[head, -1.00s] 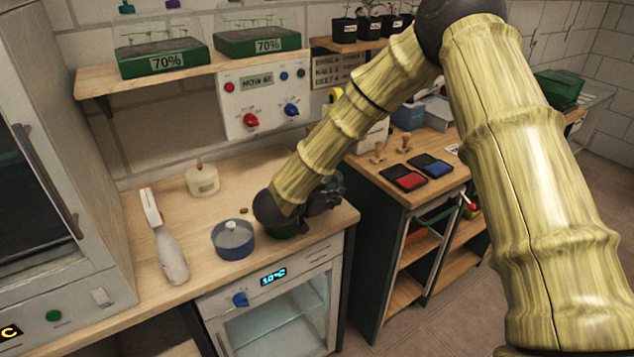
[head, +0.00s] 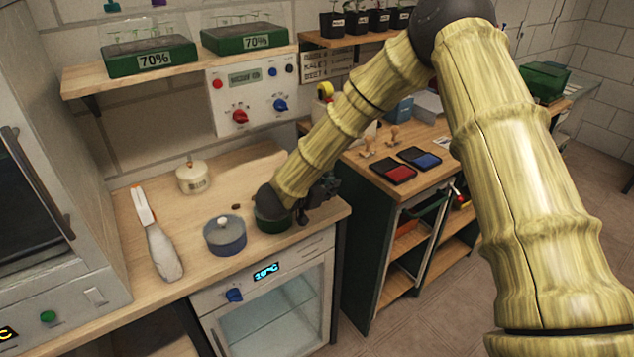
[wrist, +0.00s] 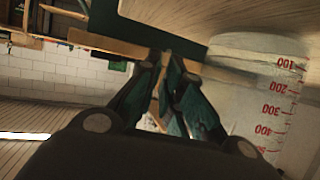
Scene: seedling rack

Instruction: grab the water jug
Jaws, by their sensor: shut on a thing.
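The water jug (wrist: 262,100) is a clear vessel with red marks from 100 to 400, at the right of the wrist view. In the head view my gripper (head: 325,188) is low over the right end of the wooden counter, and my arm hides the jug.
A cream jar (head: 194,178) and a white-bladed tool (head: 160,245) are further left. Red and blue ink pads (head: 394,171) lie on the cabinet at right.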

